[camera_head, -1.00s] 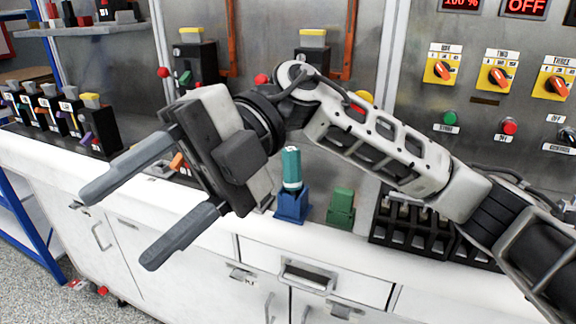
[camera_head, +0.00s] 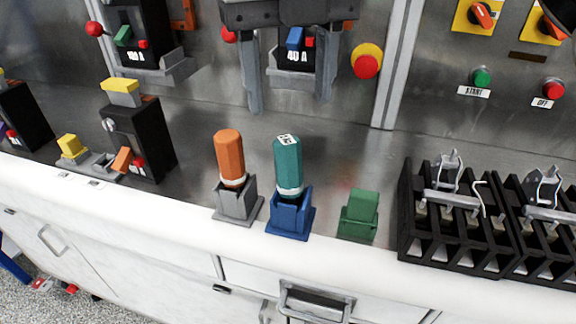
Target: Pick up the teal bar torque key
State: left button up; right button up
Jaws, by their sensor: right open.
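The teal bar torque key (camera_head: 288,164) stands upright in a blue holder (camera_head: 290,218) near the front of the counter. Its top face carries a small white label and a pale ring circles its lower part. My right gripper (camera_head: 289,105) hangs above and behind the key, fingers pointing down. The two fingers are wide apart with nothing gripped between them. A breaker on the panel shows between the fingers. My left gripper is not in view.
An orange key (camera_head: 229,157) stands in a grey holder (camera_head: 238,205) just left of the teal one. An empty-looking green holder (camera_head: 359,214) is to the right. Black racks (camera_head: 455,235) stand further right. A black breaker (camera_head: 140,140) stands at left. The counter's front edge is close.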

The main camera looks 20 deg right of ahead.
aim_at(288, 142)
jog(key=f, duration=0.9)
jog(key=shift+w+p, duration=0.2)
jog(key=shift+p, duration=0.2)
jog(key=c, duration=1.1)
